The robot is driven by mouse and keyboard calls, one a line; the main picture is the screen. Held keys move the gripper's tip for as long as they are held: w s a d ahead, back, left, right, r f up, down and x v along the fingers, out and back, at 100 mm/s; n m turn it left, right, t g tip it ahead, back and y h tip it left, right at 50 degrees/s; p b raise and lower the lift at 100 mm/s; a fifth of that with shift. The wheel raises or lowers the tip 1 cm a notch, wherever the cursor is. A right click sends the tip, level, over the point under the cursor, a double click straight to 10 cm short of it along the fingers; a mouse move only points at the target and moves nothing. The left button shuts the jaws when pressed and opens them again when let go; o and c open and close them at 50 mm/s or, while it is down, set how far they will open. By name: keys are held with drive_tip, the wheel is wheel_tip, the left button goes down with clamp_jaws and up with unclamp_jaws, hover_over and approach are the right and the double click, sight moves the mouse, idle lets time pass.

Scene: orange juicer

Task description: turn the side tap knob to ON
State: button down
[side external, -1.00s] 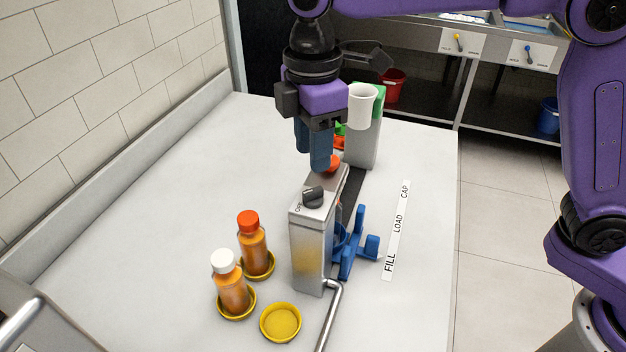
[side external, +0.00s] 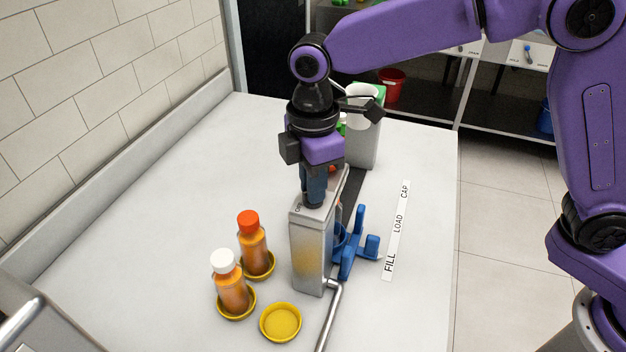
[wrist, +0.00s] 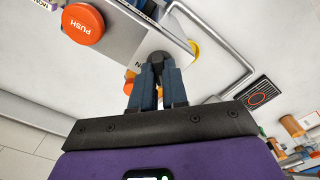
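The side tap knob (wrist: 158,58) is a small dark knob on top of the steel juicer housing (side external: 309,246). My gripper (side external: 313,199) points straight down onto it, and its blue fingers hide most of the knob in the side view. In the wrist view, the fingertips of my gripper (wrist: 160,70) are at the knob, one to each side, with a narrow gap between them. I cannot tell whether they press on it. The ON lettering beside the knob is mostly covered by a finger, so the knob's angle cannot be read.
An orange PUSH button (wrist: 83,24) is on the same machine. Two juice bottles (side external: 252,242) stand in yellow holders left of the housing, near an empty yellow holder (side external: 281,322). A blue cradle (side external: 352,247) is at its right. The left of the counter is clear.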

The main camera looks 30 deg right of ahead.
drive_tip(key=shift+m, duration=0.3)
drive_tip(key=m, duration=0.3)
drive_tip(key=shift+m, duration=0.3)
drive_tip(key=m, duration=0.4)
drive_tip(key=shift+m, duration=0.3)
drive_tip(key=m, duration=0.9)
idle(0.4)
drive_tip(key=c, duration=1.1)
unclamp_jaws()
drive_tip(key=shift+c, duration=0.2)
drive_tip(key=shift+r, duration=0.1)
